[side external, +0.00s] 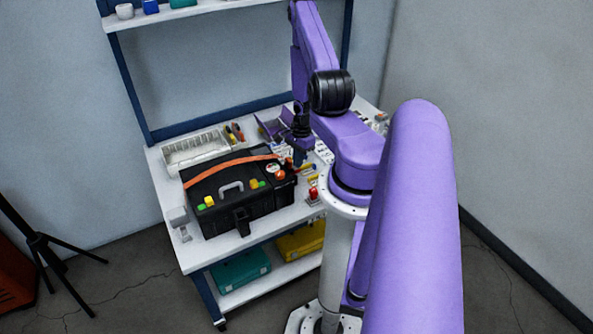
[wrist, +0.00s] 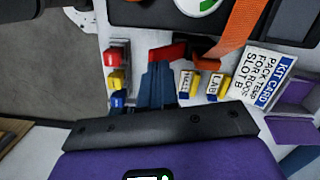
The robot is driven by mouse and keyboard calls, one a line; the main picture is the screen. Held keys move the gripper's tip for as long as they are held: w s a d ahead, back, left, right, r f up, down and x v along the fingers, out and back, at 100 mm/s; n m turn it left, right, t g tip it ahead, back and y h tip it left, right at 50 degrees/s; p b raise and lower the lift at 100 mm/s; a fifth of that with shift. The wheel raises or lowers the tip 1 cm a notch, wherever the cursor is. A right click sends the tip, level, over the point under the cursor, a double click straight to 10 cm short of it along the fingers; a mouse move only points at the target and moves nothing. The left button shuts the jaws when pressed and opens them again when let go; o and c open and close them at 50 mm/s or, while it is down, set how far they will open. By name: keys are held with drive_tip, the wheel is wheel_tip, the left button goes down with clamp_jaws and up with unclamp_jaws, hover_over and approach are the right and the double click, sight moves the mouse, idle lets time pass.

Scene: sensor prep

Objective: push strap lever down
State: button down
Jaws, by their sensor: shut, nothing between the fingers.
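The black case (side external: 240,205) sits on the white workbench, with an orange strap (side external: 230,166) across its lid. The strap also shows in the wrist view (wrist: 240,30), running to a dark buckle with a red lever (wrist: 168,52) beside the case. My gripper (wrist: 160,66) has its blue fingers closed together and empty, with the tips right at the red lever. I cannot tell whether they touch it. In the side view my gripper (side external: 299,162) is low at the case's right end, and the lever is not clearly visible there.
Red, yellow and blue blocks (wrist: 117,56) stand left of my fingers. A purple bin (wrist: 292,132) is farther right. A pale tray (side external: 196,150) stands behind the case.

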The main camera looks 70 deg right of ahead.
sight(298, 170)
drive_tip(key=shift+f, duration=0.5)
drive_tip(key=shift+f, duration=2.15)
drive_tip(key=d, duration=0.1)
drive_tip(key=s+d+r, duration=0.1)
drive_tip(key=shift+s+d+r, duration=0.1)
drive_tip(key=shift+s+d, duration=0.15)
drive_tip(key=shift+d, duration=0.05)
drive_tip(key=shift+r, duration=0.1)
wheel_tip(298, 170, up, 7)
drive_tip(key=shift+s+d+r, duration=0.15)
drive_tip(key=shift+s+d, duration=0.05)
drive_tip(key=shift+d, duration=0.1)
